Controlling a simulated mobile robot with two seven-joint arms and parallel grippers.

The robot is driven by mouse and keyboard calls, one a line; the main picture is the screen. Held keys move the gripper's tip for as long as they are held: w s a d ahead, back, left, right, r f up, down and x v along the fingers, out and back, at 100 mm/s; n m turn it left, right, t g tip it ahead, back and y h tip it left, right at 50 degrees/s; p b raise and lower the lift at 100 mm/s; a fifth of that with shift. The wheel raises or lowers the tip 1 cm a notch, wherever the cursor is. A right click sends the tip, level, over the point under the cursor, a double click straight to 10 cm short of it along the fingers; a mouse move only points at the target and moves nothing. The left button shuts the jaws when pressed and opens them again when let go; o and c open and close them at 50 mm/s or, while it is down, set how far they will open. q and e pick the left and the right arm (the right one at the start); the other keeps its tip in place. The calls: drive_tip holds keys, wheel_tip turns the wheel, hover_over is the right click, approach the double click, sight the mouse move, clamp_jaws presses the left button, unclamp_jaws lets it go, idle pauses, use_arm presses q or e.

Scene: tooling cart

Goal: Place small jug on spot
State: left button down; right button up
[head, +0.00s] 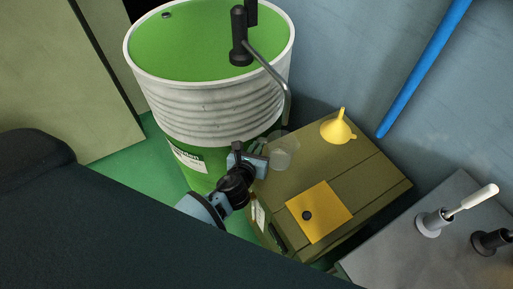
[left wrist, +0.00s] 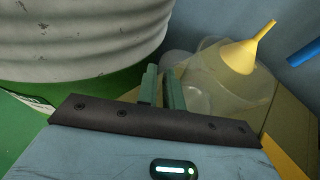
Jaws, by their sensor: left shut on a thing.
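The small jug (head: 281,154) is clear and see-through, at the back left of the olive cart top. My left gripper (head: 264,160) is shut on its left side. In the left wrist view the jug (left wrist: 212,82) shows just past my closely spaced fingers (left wrist: 161,90). I cannot tell whether its base touches the top. An orange-yellow square (head: 325,203) lies nearer the front of the cart top, with a small black round thing (head: 307,215) on it. The square is to the lower right of the jug, apart from it. My right gripper is not in view.
A yellow funnel (head: 338,128) stands on the cart top (head: 372,178), right of the jug. A green-topped drum (head: 205,105) with a pump and bent spout (head: 272,72) stands close behind and left. A grey bench (head: 400,255) with tools is at the right.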

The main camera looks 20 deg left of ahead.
use_arm(q)
drive_tip(key=shift+f, duration=0.1)
drive_tip(key=c, duration=1.5)
unclamp_jaws()
drive_tip(key=shift+c, duration=0.2)
drive_tip(key=shift+r, duration=0.25)
drive_tip(key=p+v, duration=0.1)
drive_tip(key=v, duration=1.1)
drive_tip(key=shift+p, duration=0.4)
drive_tip(key=shift+f, duration=0.15)
